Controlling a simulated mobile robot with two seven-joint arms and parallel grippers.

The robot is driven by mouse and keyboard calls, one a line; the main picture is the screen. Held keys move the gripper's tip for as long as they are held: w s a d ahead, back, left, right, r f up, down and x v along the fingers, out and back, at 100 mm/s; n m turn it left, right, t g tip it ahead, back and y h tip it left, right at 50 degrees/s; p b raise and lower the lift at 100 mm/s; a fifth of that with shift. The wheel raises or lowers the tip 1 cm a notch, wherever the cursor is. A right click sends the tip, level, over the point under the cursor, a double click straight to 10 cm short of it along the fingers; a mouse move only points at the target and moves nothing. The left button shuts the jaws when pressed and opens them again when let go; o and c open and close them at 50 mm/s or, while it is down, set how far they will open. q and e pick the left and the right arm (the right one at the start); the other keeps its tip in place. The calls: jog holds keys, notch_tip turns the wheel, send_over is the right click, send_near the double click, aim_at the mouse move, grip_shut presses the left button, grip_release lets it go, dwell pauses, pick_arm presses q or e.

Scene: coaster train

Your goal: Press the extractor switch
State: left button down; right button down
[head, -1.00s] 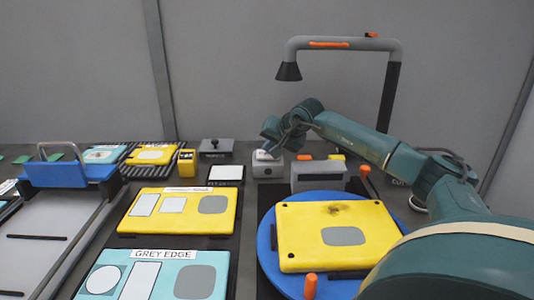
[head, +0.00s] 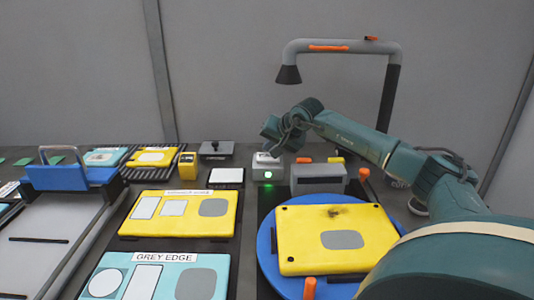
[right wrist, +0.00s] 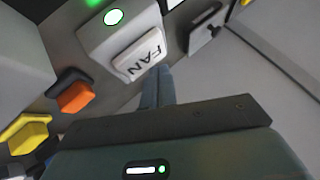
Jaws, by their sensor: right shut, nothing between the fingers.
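The extractor switch is a pale grey box (head: 268,174) at the back of the bench, with a green light glowing on its front. In the right wrist view its white rocker (right wrist: 140,53) reads FAN, and the green lamp (right wrist: 113,17) is lit beside it. My right gripper (head: 274,150) is over the top of the box with its fingers pointing down. The narrow closed fingers (right wrist: 157,88) end at the rocker's edge; I cannot tell whether they still touch it. The extractor's grey pipe (head: 345,47) with a black nozzle (head: 288,75) arches above. My left gripper is out of view.
A grey box (head: 318,179) with orange and yellow knobs stands right of the switch. In front, a yellow panel (head: 310,259) with a dark smudge lies on a blue turntable (head: 266,262). A black-based lever unit (head: 216,149) and a yellow device (head: 188,165) stand left.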

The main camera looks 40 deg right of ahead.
aim_at(270, 158)
notch_tip(270, 158, up, 6)
jog(key=p, duration=0.4)
jog(key=shift+p, duration=0.35)
dwell(0.4)
